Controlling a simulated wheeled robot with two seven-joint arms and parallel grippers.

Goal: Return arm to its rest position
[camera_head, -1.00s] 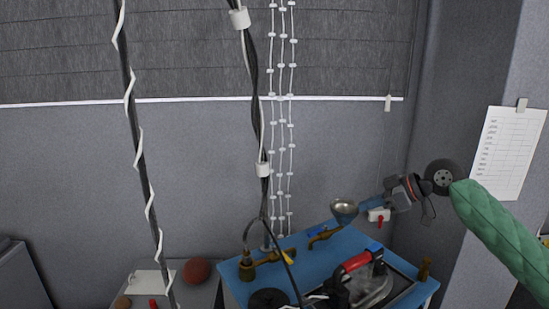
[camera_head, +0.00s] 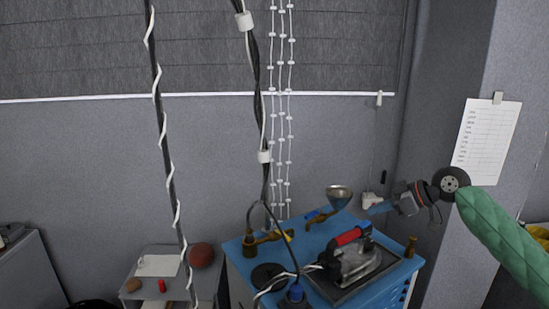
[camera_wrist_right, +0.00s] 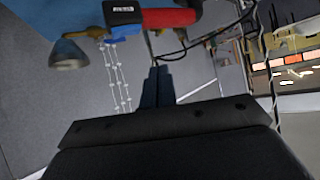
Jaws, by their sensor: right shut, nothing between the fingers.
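My right arm, in a green quilted sleeve, comes in from the right in the head view. Its gripper (camera_head: 376,208) has its blue fingers together with nothing between them, and points left. In the right wrist view the closed fingers (camera_wrist_right: 156,88) show as a narrow dark blue shape, with no object held. My left arm and left gripper are not in view.
The blue-topped table (camera_head: 238,262) carries an iron with a red handle (camera_head: 350,236), a metal funnel (camera_head: 339,194), brass fittings and a black disc (camera_head: 268,277). A grey side table (camera_head: 152,252) holds a brown ball (camera_head: 201,255). Cables hang in front. A paper sheet (camera_head: 485,140) hangs on the pillar.

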